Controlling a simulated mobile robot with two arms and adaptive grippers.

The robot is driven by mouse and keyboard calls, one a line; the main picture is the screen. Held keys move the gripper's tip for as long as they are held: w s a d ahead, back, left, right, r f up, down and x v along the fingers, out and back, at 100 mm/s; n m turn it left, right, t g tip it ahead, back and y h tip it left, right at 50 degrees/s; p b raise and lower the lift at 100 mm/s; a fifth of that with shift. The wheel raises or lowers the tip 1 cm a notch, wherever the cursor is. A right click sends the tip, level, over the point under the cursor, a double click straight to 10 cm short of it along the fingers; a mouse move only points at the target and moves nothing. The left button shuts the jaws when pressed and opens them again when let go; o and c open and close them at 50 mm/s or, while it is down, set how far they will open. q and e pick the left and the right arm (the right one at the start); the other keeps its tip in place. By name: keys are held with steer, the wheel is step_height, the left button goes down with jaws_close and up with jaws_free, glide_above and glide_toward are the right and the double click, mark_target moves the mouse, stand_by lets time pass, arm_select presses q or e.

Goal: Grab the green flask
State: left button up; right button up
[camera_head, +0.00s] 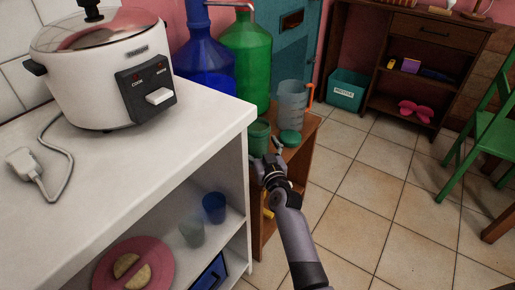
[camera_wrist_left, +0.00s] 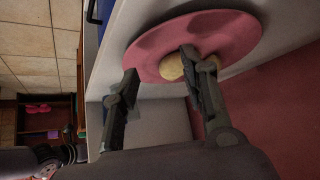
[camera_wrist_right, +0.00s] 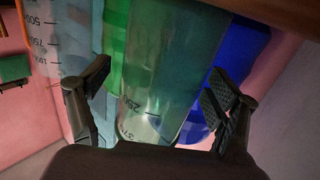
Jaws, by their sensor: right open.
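The green flask (camera_head: 259,138) is a small translucent green container on the wooden stand, just beyond my right gripper (camera_head: 273,158). In the right wrist view a see-through green container with printed measuring marks (camera_wrist_right: 160,75), seemingly the same flask, lies between the open fingers of my right gripper (camera_wrist_right: 152,92). Neither finger appears to be closed on it. My left gripper is outside the head view. In the left wrist view my left gripper (camera_wrist_left: 160,62) is open, with its fingers near a pink plate (camera_wrist_left: 222,30) and a piece of bread (camera_wrist_left: 172,67).
A clear measuring jug (camera_head: 291,100) with an orange handle and a green lid (camera_head: 290,138) are beside the flask. Large green (camera_head: 248,60) and blue (camera_head: 208,65) bottles stand behind. The white counter (camera_head: 190,125) borders the left.

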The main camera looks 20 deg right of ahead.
arm_select(q)
steer(key=shift+w+d+r, duration=0.1)
steer(key=shift+w+r, duration=0.05)
steer(key=shift+w, duration=0.1)
arm_select(e)
steer(key=shift+w, duration=0.2)
steer(key=shift+c, duration=0.3)
steer(key=c, duration=1.2)
steer(key=shift+c, duration=0.2)
arm_select(q)
steer(key=shift+s, duration=0.1)
arm_select(e)
steer(key=shift+r, duration=0.1)
